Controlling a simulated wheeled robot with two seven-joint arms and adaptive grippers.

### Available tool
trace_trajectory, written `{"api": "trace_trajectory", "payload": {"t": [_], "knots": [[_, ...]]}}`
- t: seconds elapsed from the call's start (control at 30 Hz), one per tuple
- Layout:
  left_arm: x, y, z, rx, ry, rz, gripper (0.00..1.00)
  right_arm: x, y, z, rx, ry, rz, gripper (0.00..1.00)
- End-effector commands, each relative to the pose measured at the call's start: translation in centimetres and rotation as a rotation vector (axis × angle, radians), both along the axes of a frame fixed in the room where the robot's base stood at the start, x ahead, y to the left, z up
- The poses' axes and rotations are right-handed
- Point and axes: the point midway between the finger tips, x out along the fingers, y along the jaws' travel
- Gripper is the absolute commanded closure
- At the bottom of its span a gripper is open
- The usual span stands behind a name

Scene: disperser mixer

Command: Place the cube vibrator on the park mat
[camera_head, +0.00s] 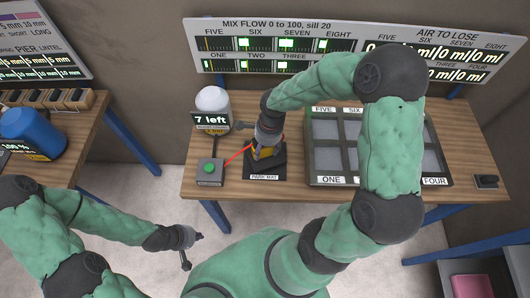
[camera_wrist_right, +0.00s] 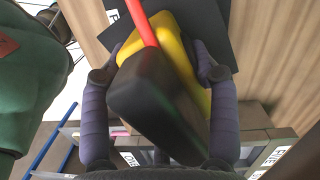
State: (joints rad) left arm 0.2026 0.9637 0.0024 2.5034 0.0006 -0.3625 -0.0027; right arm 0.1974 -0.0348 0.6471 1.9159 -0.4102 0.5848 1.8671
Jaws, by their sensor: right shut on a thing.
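The cube vibrator (camera_wrist_right: 155,95) is a yellow and black block with a red cord. My right gripper (camera_head: 264,142) is shut on it, one finger on each side in the right wrist view. In the head view the vibrator (camera_head: 262,152) is over the black park mat (camera_head: 265,172), mostly hidden by my gripper and wrist. The mat also shows behind it in the right wrist view (camera_wrist_right: 212,20). I cannot tell whether the vibrator touches the mat. My left gripper (camera_head: 192,247) is over the floor in front of the table, apart from everything; its fingers are too small to read.
A grey box with a green button (camera_head: 209,171) stands left of the mat, with the red cord running from it. A white bottle labelled "7 left" (camera_head: 212,101) is behind it. A dark compartment tray (camera_head: 318,180) lies to the right. Display boards (camera_head: 290,43) line the back.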

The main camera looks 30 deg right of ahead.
Motion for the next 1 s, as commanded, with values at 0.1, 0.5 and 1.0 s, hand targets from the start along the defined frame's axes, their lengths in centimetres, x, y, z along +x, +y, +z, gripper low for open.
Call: {"api": "trace_trajectory", "payload": {"t": [0.1, 0.5, 1.0], "knots": [[0.0, 0.0, -0.4, 0.0, 0.0, 0.0, 1.0, -0.1, 0.0, -1.7, 0.001, 0.002, 0.0, 0.98], [0.0, 0.0, -0.6, 0.0, 0.0, 0.0, 1.0, 0.0, 0.0, -2.8, 0.0, -0.002, -0.001, 0.98], [0.0, 0.0, -0.9, 0.0, 0.0, 0.0, 1.0, -0.1, 0.0, -3.2, 0.0, 0.002, 0.0, 0.16]]}}
